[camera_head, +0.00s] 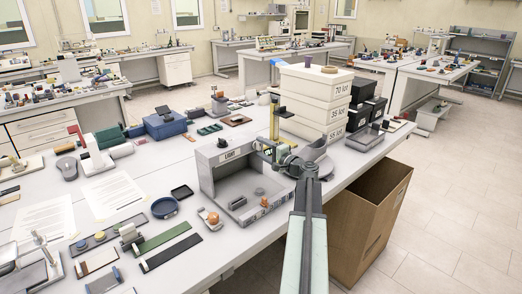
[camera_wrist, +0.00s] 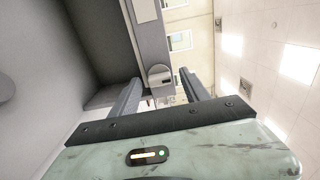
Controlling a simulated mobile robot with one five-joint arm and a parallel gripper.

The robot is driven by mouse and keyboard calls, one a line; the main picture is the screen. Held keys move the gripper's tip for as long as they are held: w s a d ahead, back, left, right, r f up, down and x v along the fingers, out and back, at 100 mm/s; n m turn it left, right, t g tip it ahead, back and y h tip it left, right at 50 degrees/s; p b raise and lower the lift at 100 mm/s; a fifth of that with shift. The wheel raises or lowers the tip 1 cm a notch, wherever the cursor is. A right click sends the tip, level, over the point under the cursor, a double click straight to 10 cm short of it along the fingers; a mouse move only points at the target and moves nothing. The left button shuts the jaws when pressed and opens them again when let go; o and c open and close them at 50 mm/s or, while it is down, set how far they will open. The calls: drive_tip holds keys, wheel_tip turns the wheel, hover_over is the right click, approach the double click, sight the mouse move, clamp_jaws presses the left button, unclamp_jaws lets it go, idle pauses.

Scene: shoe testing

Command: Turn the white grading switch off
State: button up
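The grey open-fronted box (camera_head: 207,170) stands on the white table in the head view, with a small sign on its top edge. In the wrist view, a small pale rounded fitting with a dark slot (camera_wrist: 160,71) sits on the edge of a grey panel; it looks like the white switch, but its on or off position is unclear. My gripper (camera_wrist: 166,84) is open, its two dark fingers apart with the fitting seen between them. I cannot tell if they touch it. In the head view, my gripper (camera_head: 277,155) is at the box's right side, and my arm hides part of that area.
White stacked boxes (camera_head: 313,88) and black bins (camera_head: 361,114) stand behind my gripper. A grey shoe-shaped item (camera_head: 316,149) is close on its right. A cardboard box (camera_head: 373,215) stands beside the table. Small tools and papers cover the table at left.

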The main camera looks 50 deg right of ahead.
drive_tip(key=shift+s, duration=0.1)
drive_tip(key=s, duration=0.7)
drive_tip(key=shift+s+a, duration=0.25)
drive_tip(key=shift+a, duration=0.1)
